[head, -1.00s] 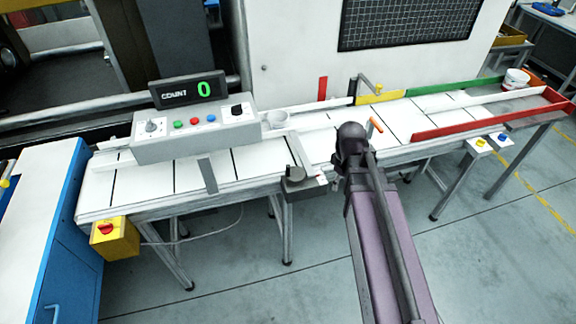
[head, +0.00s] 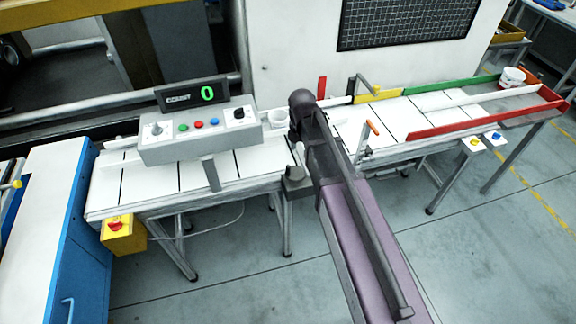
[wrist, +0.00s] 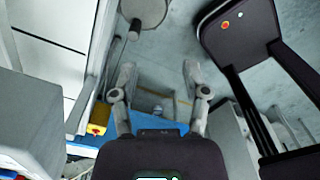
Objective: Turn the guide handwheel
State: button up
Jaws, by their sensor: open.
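The guide handwheel (head: 295,173) looks like the small dark knob on a grey block at the front edge of the conveyor, left of my arm in the head view. In the wrist view a dark grey round piece (wrist: 145,10) at the top, beside a thin rod, looks like the same wheel, though I cannot be sure. My gripper (wrist: 158,82) is open, its two fingers apart with nothing between them. The round piece lies beyond and left of the fingertips, apart from them. In the head view my arm hides the gripper.
The control box (head: 200,132) with a counter display (head: 192,94) reading 0 stands left on the conveyor (head: 150,183). A white cup (head: 278,118) is near my arm. An orange handle (head: 372,127) stands to the right. A yellow switch box (head: 123,235) hangs at front left.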

aim_at(288, 166)
jog(key=a+n, duration=0.1)
jog(key=w+a+r+n, duration=0.1)
jog(key=n, duration=0.1)
jog(key=a+n+p, duration=0.1)
jog(key=a+n, duration=0.1)
jog(key=shift+w+r, duration=0.3)
jog(key=shift+r, duration=0.05)
jog(key=shift+f, duration=0.1)
notch_tip(288, 166, down, 14)
jog(key=b, duration=1.3)
jog(key=shift+r+b, duration=0.2)
jog(key=shift+b, duration=0.1)
grip_shut()
